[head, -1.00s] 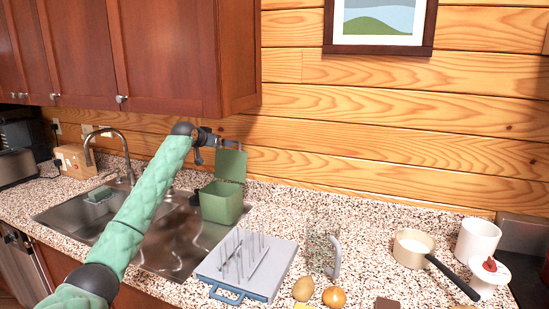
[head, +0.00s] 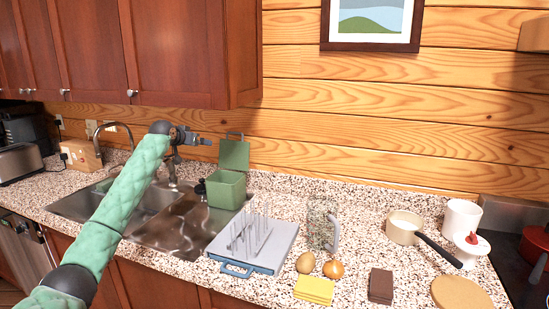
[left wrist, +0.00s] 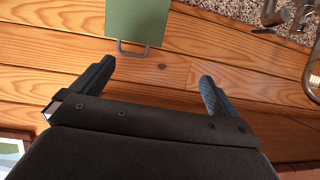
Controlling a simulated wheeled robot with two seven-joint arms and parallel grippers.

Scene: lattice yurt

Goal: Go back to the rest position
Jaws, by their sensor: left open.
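My left gripper (head: 206,142) is held in the air at the left of the head view, just above and beside the raised lid of the green bin. In the left wrist view its two fingers (left wrist: 155,90) are apart with nothing between them. The green bin (head: 226,190) stands on the counter at the right edge of the sink, with its lid (head: 235,154) up. The lid (left wrist: 137,20) and its wire handle also show beyond the fingers in the left wrist view. My right gripper is not in view.
The sink (head: 180,222) and faucet (head: 98,130) lie below my left arm. Wall cabinets (head: 190,50) hang above.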

